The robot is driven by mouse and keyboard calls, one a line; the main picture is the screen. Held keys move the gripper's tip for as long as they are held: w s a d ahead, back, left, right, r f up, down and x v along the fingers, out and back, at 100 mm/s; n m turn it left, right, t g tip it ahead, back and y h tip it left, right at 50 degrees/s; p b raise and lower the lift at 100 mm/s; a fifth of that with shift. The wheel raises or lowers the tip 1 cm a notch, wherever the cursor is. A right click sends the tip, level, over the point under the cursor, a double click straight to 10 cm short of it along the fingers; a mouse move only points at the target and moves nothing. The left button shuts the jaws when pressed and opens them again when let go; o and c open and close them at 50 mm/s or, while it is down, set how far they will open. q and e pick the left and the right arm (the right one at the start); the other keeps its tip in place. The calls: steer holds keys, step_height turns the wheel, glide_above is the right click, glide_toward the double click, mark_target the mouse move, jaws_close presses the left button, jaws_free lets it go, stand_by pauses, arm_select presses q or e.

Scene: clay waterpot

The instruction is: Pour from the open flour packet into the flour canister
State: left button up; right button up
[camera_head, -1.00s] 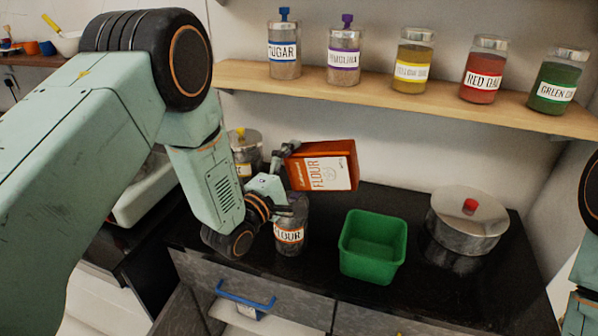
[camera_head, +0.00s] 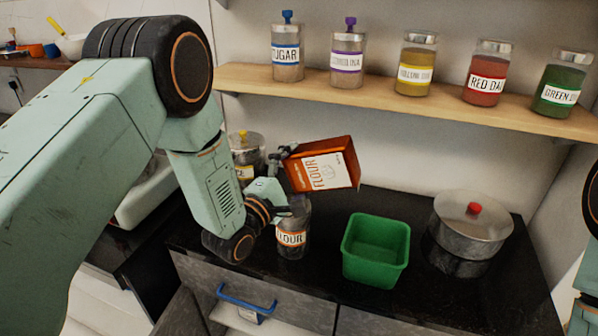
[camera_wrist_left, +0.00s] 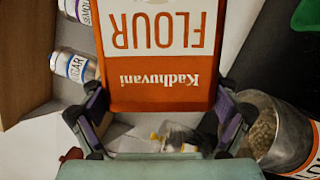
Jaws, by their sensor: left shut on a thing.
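The orange flour packet (camera_head: 322,165) is held tilted in the air, its label facing the head camera. My left gripper (camera_head: 284,158) is shut on one end of it. In the left wrist view the packet (camera_wrist_left: 158,60) sits between the fingers of my left gripper (camera_wrist_left: 155,120). The flour canister (camera_head: 292,232) stands on the black counter below the packet, partly behind my left wrist. In the left wrist view the canister (camera_wrist_left: 285,135) is at the lower right, its round opening showing grainy contents. My right gripper is out of view.
A green bin (camera_head: 376,250) stands right of the canister, and a steel pot (camera_head: 468,232) stands further right. A jar with a yellow knob (camera_head: 246,150) is behind my wrist. Several labelled jars line the wooden shelf (camera_head: 400,101) above.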

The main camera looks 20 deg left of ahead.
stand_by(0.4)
arm_select(q)
steer(key=shift+a+n+b, duration=0.3)
steer(key=shift+n+b, duration=0.05)
steer(key=shift+n, duration=0.45)
steer(key=shift+a+t, duration=0.1)
steer(key=shift+t, duration=0.2)
steer(key=shift+a+n+b, duration=0.15)
steer(key=shift+n+b, duration=0.25)
steer(key=shift+n, duration=0.3)
